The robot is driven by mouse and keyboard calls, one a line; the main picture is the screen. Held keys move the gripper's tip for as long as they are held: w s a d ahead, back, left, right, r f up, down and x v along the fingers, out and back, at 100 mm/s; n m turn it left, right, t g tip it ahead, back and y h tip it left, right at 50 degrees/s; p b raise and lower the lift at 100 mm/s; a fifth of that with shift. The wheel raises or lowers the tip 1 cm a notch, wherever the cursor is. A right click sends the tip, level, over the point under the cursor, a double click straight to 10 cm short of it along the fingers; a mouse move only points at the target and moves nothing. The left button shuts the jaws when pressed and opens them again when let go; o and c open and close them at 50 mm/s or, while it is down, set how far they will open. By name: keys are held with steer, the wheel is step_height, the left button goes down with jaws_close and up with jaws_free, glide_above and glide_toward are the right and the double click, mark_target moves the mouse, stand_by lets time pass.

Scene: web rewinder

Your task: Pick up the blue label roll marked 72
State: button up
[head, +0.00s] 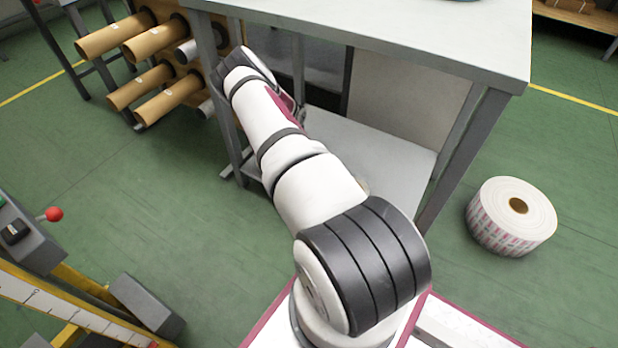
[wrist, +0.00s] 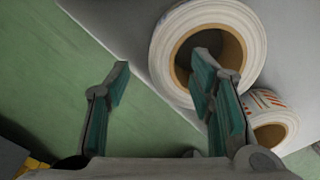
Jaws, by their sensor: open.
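No roll with a readable 72 shows in either view. In the wrist view a large white roll (wrist: 251,33) with a brown cardboard core faces me over a grey surface. My gripper (wrist: 160,82) is open, with teal pads. Its right finger overlaps the roll's core opening in the picture; I cannot tell whether it is inside. The left finger is apart from the roll, over green floor. In the head view my arm reaches toward the bench's left side, and its gripper end is hidden.
A smaller roll with orange-red print (wrist: 273,128) lies right of my fingers. The bench (head: 400,40) has a lower shelf (head: 375,150). A pink-printed roll (head: 510,217) stands on the floor at right. Cardboard tubes (head: 117,36) jut from a rack at upper left.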

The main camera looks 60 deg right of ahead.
steer(key=shift+s+d+f+b, duration=0.1)
steer(key=shift+f+b, duration=0.7)
steer(key=shift+f, duration=0.55)
steer(key=shift+d+f+b, duration=0.1)
steer(key=shift+f+b, duration=0.65)
steer(key=shift+f, duration=0.6)
steer(key=shift+r, duration=0.1)
jaws_close()
